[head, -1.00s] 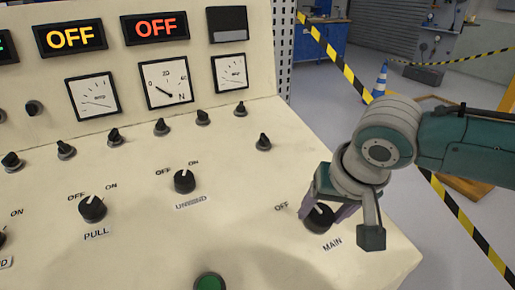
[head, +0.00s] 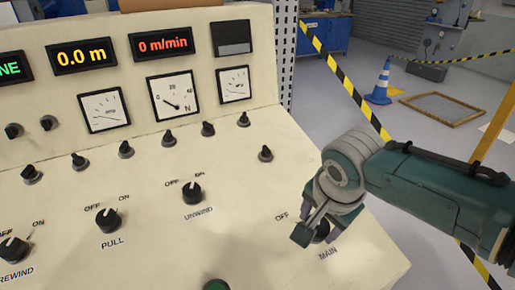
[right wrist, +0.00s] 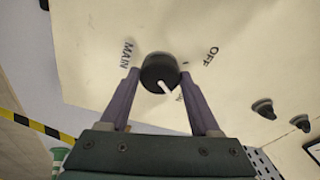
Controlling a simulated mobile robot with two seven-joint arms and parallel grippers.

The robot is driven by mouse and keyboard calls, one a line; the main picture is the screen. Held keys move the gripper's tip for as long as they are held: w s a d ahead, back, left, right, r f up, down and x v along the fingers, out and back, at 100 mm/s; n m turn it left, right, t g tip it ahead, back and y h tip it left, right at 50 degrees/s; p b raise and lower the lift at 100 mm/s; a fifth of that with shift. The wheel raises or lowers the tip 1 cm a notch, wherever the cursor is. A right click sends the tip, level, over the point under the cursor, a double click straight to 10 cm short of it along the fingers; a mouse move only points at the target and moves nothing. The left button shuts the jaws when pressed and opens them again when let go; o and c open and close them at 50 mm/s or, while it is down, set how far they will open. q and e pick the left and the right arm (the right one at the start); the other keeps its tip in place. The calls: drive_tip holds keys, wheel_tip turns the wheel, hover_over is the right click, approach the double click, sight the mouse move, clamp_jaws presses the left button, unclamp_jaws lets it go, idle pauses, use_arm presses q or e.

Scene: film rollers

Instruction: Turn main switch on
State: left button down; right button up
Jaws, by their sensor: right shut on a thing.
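The black MAIN switch knob (right wrist: 157,69) is on the sloped cream panel (head: 130,180). In the right wrist view its white pointer is turned away from the OFF label, toward a small label partly hidden by a finger. My right gripper (head: 319,231) is shut on the knob, with a finger on each side in the right wrist view. In the head view the gripper hides most of the knob. The upper display (head: 82,56) reads 0.0 m and the red display (head: 161,43) reads 0 m/min. My left gripper is not in view.
The UNWIND knob (head: 191,193), PULL knob (head: 108,220) and REWIND knob (head: 13,249) stand left of MAIN. A row of small knobs lies above them. A green button (head: 216,286) is at the bottom. Striped tape and a blue-white cone (head: 381,82) are beyond the panel.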

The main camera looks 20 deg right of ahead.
idle(0.5)
drive_tip(key=o, duration=1)
drive_tip(key=shift+c, duration=0.2)
drive_tip(key=o, duration=0.4)
drive_tip(key=shift+r, duration=0.1)
drive_tip(key=shift+p+v, duration=2.15)
drive_tip(key=shift+v, duration=2.75)
drive_tip(key=shift+s, duration=0.1)
